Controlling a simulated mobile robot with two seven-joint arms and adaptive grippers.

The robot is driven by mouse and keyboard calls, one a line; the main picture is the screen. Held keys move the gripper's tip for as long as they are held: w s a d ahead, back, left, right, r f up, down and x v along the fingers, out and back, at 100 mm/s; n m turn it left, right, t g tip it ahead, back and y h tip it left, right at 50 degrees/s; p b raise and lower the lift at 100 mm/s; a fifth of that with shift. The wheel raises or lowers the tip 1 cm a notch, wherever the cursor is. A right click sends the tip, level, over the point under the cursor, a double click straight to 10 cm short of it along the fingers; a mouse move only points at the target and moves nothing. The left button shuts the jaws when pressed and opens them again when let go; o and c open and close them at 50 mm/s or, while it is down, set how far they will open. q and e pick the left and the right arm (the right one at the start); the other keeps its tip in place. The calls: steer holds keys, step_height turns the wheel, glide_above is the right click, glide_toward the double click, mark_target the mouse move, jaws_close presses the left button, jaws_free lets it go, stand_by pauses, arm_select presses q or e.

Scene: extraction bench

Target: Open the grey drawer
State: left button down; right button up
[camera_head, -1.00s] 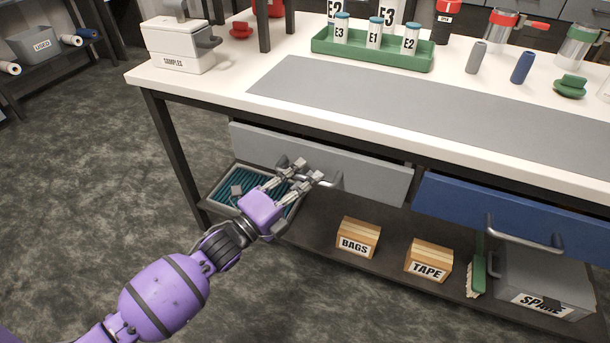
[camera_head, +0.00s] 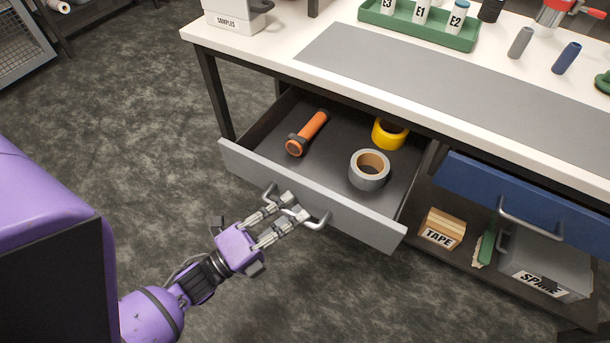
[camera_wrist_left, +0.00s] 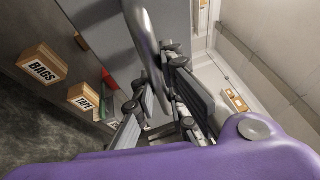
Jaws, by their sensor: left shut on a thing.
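The grey drawer (camera_head: 345,208) stands pulled out from under the bench, and its inside is in view. It holds an orange flashlight (camera_head: 308,132), a grey tape roll (camera_head: 369,170) and a yellow tape roll (camera_head: 390,134). My left gripper (camera_head: 292,211) is at the front of the drawer, shut on its metal handle (camera_head: 318,222). In the left wrist view the handle (camera_wrist_left: 146,38) runs between the fingers of the gripper (camera_wrist_left: 160,100). My right gripper is not in view.
A blue drawer (camera_head: 520,195) with its own handle is shut at the right. A tape box (camera_head: 441,229) and a grey spare box (camera_head: 545,265) stand on the low shelf. The floor (camera_head: 150,130) left of the drawer is clear.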

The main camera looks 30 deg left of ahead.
arm_select(q)
steer(key=s, duration=0.5)
steer(key=shift+s+a+f+p, duration=0.1)
steer(key=shift+s+a+p, duration=0.05)
steer(key=shift+p, duration=0.2)
steer(key=c, duration=1.8)
jaws_free()
steer(key=shift+o, duration=0.2)
